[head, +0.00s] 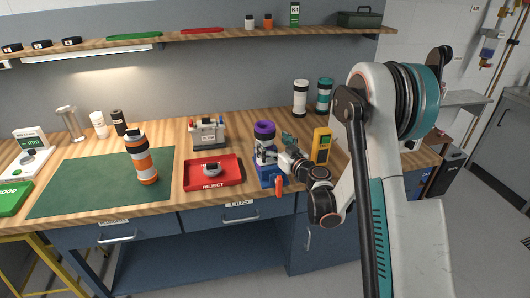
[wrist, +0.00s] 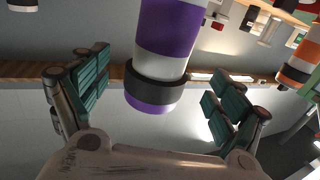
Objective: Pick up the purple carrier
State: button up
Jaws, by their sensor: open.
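The purple carrier (head: 264,129) is a purple and white cylinder with a dark band. It stands upright at a blue fixture near the bench's front edge in the head view. My gripper (head: 284,145) is just to its right and hides part of it. In the wrist view the carrier (wrist: 167,30) lies between the two spread teal finger pads of my gripper (wrist: 155,75). Gaps show on both sides, so the pads do not appear to touch it. Its far end runs out of the top of that view.
The blue fixture (head: 271,174) has a red handle. A red REJECT tray (head: 228,181) lies to its left, and an orange, white and black carrier (head: 142,163) stands on a green mat (head: 85,190). A yellow device (head: 321,146) stands close on the right. White and teal cylinders stand behind.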

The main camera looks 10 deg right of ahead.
jog(key=b+x, duration=0.1)
jog(key=x, duration=0.4)
jog(key=shift+r, duration=0.1)
jog(key=c, duration=1.6)
jog(key=shift+c, duration=0.2)
